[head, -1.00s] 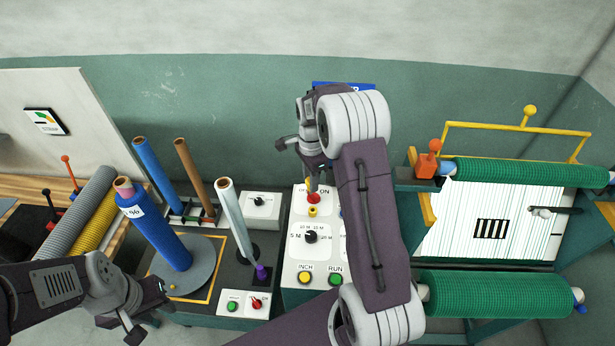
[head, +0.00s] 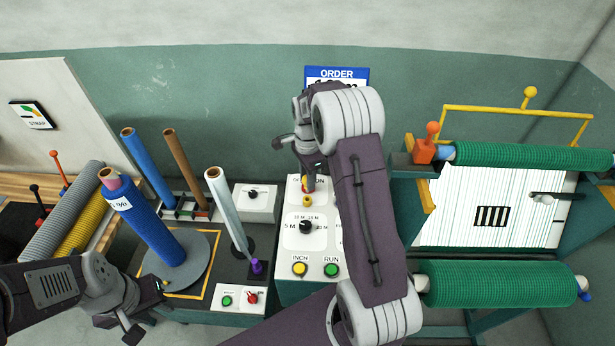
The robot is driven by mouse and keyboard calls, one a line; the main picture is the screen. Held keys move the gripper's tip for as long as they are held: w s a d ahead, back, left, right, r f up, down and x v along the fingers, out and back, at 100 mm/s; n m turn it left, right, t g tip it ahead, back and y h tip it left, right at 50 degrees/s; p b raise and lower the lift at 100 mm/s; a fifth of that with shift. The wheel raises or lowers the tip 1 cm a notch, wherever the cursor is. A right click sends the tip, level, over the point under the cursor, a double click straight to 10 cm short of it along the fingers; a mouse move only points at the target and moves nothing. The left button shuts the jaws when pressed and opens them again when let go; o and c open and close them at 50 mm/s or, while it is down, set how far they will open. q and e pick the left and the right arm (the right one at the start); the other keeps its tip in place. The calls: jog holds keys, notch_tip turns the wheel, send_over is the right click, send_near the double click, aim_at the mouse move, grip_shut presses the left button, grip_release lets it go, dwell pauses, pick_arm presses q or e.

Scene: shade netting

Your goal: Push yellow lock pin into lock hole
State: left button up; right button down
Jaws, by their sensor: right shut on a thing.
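My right gripper (head: 309,185) points down at the panel. The lock hole cannot be made out. My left gripper (head: 150,312) is open and empty at lower left, in front of the round grey turntable (head: 193,256).
A black dial (head: 306,227) and the INCH (head: 300,269) and RUN (head: 331,270) buttons sit lower on the panel. A blue roll (head: 152,226) stands on the turntable. Green netting rolls (head: 505,283) are at right. My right forearm hides the panel's right side.

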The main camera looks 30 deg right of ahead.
jog(key=shift+a+f+b, duration=0.1)
jog(key=shift+f+b, duration=0.25)
jog(key=shift+f, duration=0.55)
jog(key=shift+f+b, duration=0.35)
jog(key=shift+f, duration=0.3)
jog(key=shift+r, duration=0.1)
jog(key=shift+f, duration=1)
jog(key=shift+f, duration=0.2)
jog(key=shift+f+b, duration=0.45)
jog(key=shift+f, duration=0.1)
jog(key=c, duration=1)
grip_release()
